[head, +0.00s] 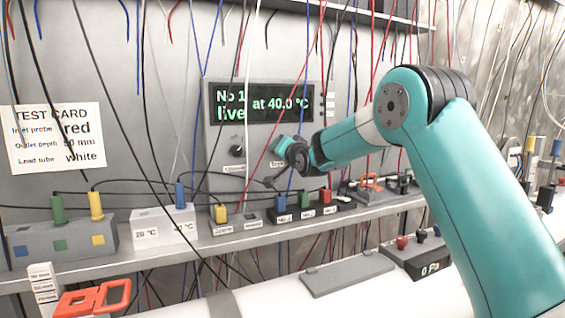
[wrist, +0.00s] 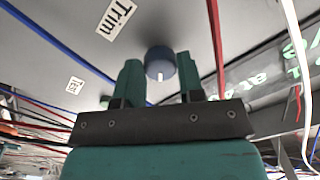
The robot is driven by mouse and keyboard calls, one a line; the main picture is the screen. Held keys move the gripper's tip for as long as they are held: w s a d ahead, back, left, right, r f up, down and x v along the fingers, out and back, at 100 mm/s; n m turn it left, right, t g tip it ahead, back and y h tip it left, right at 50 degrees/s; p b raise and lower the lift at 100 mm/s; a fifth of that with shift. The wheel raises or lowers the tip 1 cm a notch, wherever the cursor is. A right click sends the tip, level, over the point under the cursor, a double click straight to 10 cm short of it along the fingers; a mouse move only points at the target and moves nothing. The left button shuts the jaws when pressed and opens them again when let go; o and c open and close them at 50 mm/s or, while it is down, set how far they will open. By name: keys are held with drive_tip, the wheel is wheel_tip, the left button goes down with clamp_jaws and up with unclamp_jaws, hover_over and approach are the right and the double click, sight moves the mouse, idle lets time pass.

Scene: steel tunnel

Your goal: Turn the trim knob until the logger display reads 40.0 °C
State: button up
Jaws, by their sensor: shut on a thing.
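The logger (head: 215,130) is a grey panel unit on the back wall. Its dark display (head: 262,103) reads "No 1 live at 40.0 °C" in green. My gripper (head: 283,150) is at the lower right of the panel, where it hides the trim knob in the head view. In the wrist view the round blue-grey trim knob (wrist: 160,60), with a white mark, sits between the two teal fingers of my gripper (wrist: 159,77). The jaws are shut on it. A "Trim" label (wrist: 115,18) is beside the knob.
A black knob (head: 237,151) is on the panel's left. Cables hang across the panel. The shelf (head: 180,258) below carries a probe block (head: 60,240), a white block (head: 160,225) and coloured plugs. A test card (head: 58,137) is on the wall.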

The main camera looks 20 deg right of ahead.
drive_tip(key=shift+m+b, duration=0.85)
drive_tip(key=shift+m, duration=0.15)
drive_tip(key=o, duration=0.9)
drive_tip(key=shift+s, duration=0.1)
drive_tip(key=s+b, duration=0.7)
drive_tip(key=s, duration=1)
drive_tip(key=shift+s, duration=0.15)
